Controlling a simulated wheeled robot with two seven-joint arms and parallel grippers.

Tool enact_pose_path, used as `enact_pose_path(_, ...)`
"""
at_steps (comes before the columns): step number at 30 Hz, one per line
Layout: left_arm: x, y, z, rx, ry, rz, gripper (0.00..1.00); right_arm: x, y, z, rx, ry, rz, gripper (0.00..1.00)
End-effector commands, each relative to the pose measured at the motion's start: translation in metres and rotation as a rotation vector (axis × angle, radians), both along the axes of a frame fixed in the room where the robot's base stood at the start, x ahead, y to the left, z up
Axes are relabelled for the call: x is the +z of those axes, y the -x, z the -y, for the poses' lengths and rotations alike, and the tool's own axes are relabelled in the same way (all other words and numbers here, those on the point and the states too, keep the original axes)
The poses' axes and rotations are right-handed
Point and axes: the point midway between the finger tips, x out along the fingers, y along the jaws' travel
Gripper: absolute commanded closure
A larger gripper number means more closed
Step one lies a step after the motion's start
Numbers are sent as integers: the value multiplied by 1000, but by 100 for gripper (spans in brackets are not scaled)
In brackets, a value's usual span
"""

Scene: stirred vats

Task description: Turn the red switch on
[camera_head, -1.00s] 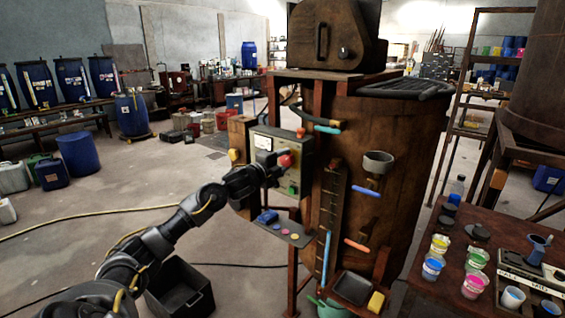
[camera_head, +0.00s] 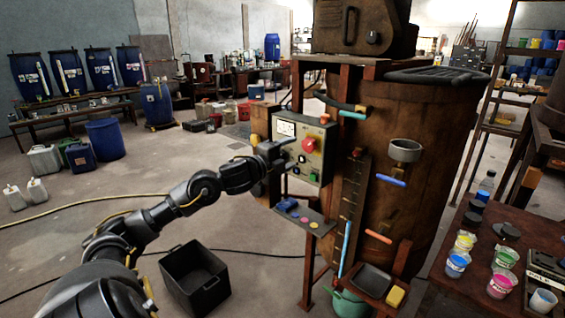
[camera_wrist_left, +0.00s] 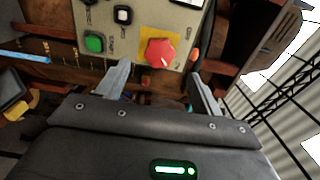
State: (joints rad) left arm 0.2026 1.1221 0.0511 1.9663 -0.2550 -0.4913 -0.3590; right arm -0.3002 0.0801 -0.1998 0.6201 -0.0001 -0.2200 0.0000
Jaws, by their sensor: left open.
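The red switch (camera_head: 309,145) is a round red knob on a grey control panel (camera_head: 318,168) fixed to the side of a large brown vat. In the left wrist view the red switch (camera_wrist_left: 160,52) sits on a yellow plate, beyond and between my two fingertips. My left gripper (camera_head: 281,158) is just left of the panel in the head view, close to it. It also shows in the left wrist view (camera_wrist_left: 160,82), with its fingers apart and nothing between them. A green button (camera_wrist_left: 94,42) is on the panel to the left of the switch. My right gripper is out of view.
A small shelf (camera_head: 305,217) with coloured items juts out below the panel. A black crate (camera_head: 195,280) stands on the floor. A table (camera_head: 465,262) with paint cups is at the right.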

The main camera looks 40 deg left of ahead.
Motion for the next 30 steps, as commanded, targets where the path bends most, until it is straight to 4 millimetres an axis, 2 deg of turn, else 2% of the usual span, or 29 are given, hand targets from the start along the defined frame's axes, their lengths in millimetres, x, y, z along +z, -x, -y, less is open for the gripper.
enact_pose_path(3,-3,14,0,1,-2,-3,33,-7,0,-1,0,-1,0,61)
enact_pose_path(9,-2,27,1,0,-1,-2,33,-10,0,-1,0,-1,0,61)
enact_pose_path(30,0,29,1,0,2,0,33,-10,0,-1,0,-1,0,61)
